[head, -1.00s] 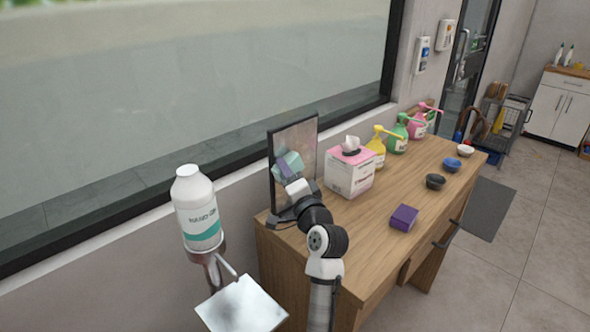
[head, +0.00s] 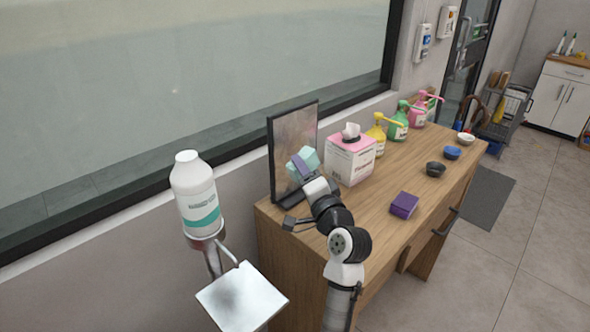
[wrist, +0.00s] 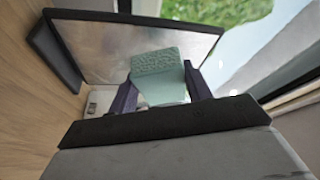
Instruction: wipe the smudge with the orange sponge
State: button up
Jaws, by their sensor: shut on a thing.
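My gripper (head: 303,167) is shut on a pale teal, block-like sponge (wrist: 158,65), which is textured on its upper face. The sponge also shows in the head view (head: 299,158), in front of a dark-framed upright panel (head: 284,131) at the left end of the wooden counter. I cannot tell whether the sponge touches the panel. The panel's face looks mottled grey in the wrist view (wrist: 95,48), with no distinct smudge to make out. No orange sponge is visible.
A purple block (head: 404,205) lies on the counter (head: 370,215). A tissue box (head: 350,160), yellow, green and pink pump bottles, and several small bowls stand farther along. A large white bottle (head: 196,195) stands above the plate at left.

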jog(key=shift+s+d, duration=0.2)
jog(key=shift+s+d, duration=0.95)
jog(key=shift+s, duration=0.05)
jog(key=shift+w+d, duration=0.1)
jog(key=shift+d, duration=0.1)
